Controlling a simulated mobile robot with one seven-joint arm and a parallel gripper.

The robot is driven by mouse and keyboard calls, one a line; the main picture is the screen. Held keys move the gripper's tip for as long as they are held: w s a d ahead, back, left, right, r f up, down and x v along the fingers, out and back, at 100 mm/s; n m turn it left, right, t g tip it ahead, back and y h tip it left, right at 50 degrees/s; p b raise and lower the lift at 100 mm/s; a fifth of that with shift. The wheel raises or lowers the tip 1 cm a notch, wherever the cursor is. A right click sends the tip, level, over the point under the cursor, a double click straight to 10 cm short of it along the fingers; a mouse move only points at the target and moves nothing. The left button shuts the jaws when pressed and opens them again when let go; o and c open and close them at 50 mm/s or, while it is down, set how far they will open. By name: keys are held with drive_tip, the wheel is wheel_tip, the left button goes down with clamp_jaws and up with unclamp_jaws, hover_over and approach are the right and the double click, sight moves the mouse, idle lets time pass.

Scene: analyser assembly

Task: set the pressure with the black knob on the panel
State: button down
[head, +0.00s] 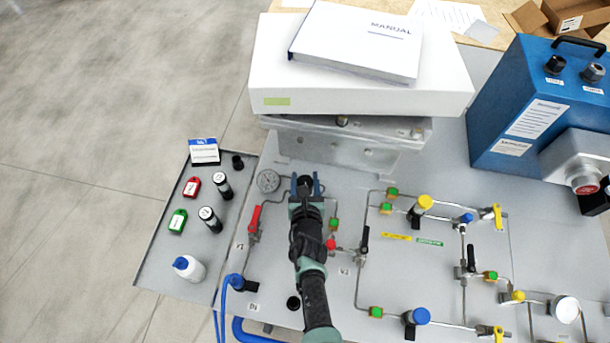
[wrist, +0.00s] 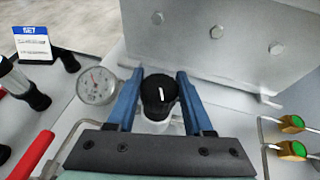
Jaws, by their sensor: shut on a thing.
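The black knob (wrist: 158,90) with a white pointer line stands upright on the panel (head: 335,262), on a pale base. In the head view my gripper (head: 306,184) comes over the panel from below, and the knob is mostly hidden. The round gauge (wrist: 97,86) is left of the knob; it also shows in the head view (head: 267,181). Its reading is too small to tell.
A grey metal bracket (wrist: 215,45) with bolts rises just behind the knob. A red lever (head: 254,218) is at the left, with tubing and valves at the right. A side tray (head: 160,245) holds bottles, tags and a "SET" card (wrist: 33,44).

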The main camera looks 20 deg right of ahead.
drive_tip(key=shift+c, duration=1.5)
unclamp_jaws()
drive_tip(key=shift+s, duration=0.1)
drive_tip(key=p+v, duration=0.4)
drive_tip(key=v, duration=0.9)
